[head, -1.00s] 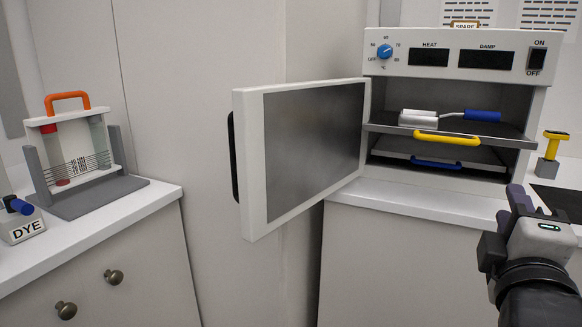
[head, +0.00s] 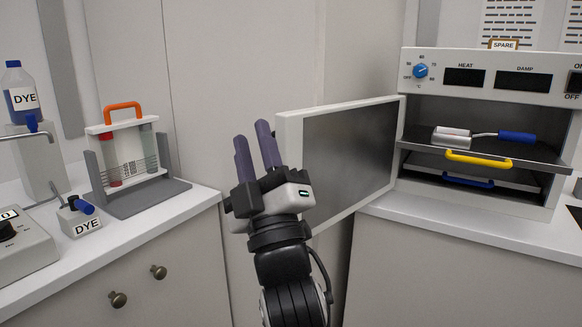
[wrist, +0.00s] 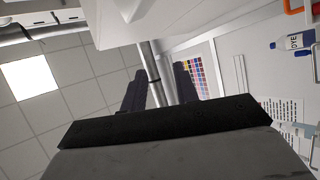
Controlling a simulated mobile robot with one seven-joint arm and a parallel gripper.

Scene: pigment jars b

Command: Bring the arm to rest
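My gripper (head: 252,133) is raised in the middle of the head view, its two dark purple fingers pointing up. In the wrist view the fingers (wrist: 160,75) stand apart with nothing between them, so it is open and empty. In the head view it is in front of the left edge of the open oven door (head: 345,160); whether it touches the door cannot be told. My forearm runs down to the bottom edge of the picture.
The oven (head: 480,88) at right holds a roller (head: 455,136) with a blue handle on its pulled-out upper shelf. At left are a rack with an orange handle (head: 122,106), a DYE bottle (head: 22,92) and a DYE-labelled tap block (head: 82,222). A counter gap lies between.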

